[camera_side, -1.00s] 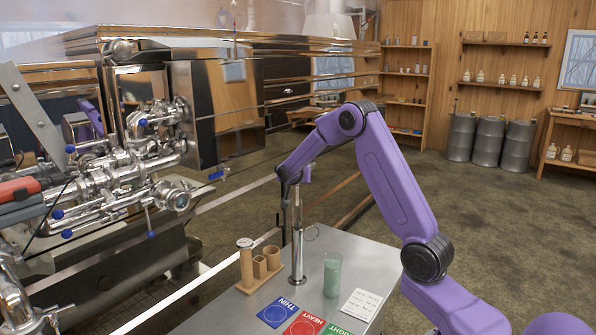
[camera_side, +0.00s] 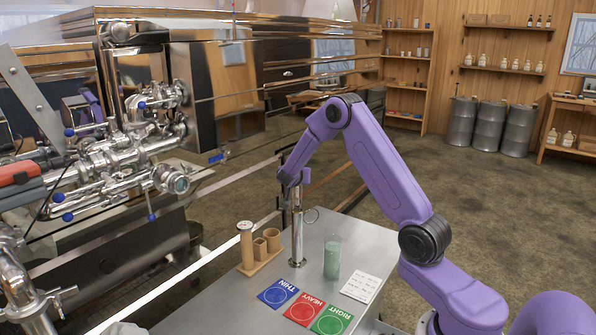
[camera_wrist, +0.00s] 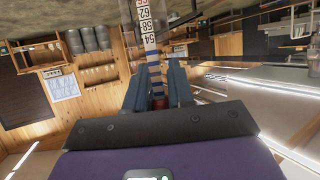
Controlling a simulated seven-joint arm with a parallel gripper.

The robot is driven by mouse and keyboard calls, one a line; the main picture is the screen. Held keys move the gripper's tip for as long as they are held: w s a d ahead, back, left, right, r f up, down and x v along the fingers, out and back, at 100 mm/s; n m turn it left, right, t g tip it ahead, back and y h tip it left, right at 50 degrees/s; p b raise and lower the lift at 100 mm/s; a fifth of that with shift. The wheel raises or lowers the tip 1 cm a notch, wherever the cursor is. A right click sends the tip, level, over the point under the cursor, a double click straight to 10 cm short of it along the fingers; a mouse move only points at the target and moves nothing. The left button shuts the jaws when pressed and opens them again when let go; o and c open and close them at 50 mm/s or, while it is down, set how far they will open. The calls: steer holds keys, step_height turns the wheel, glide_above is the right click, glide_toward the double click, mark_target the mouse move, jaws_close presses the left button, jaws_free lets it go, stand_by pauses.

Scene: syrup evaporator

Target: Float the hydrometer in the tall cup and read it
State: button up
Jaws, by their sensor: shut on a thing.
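My gripper (camera_side: 293,181) is shut on the hydrometer, directly above the tall metal cup (camera_side: 298,240) on the steel table. In the wrist view my gripper (camera_wrist: 158,92) has its two fingers closed around the striped lower part of the hydrometer's paper scale (camera_wrist: 146,30). Printed numbers such as 54, 58 and 62 show beyond the fingers. In the side view the hydrometer looks upright and in line with the cup; how far its lower end is inside is hidden. Blue THIN (camera_side: 278,293), red HEAVY (camera_side: 304,309) and green RIGHT (camera_side: 331,321) cards lie in front.
The shiny evaporator with pipes and valves (camera_side: 130,150) fills the left side.

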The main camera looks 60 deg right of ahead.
mark_target(297, 193)
steer(key=shift+f, duration=3.25)
steer(key=o, duration=0.9)
steer(key=shift+o, duration=0.5)
steer(key=o, duration=0.7)
steer(key=shift+v, duration=3.75)
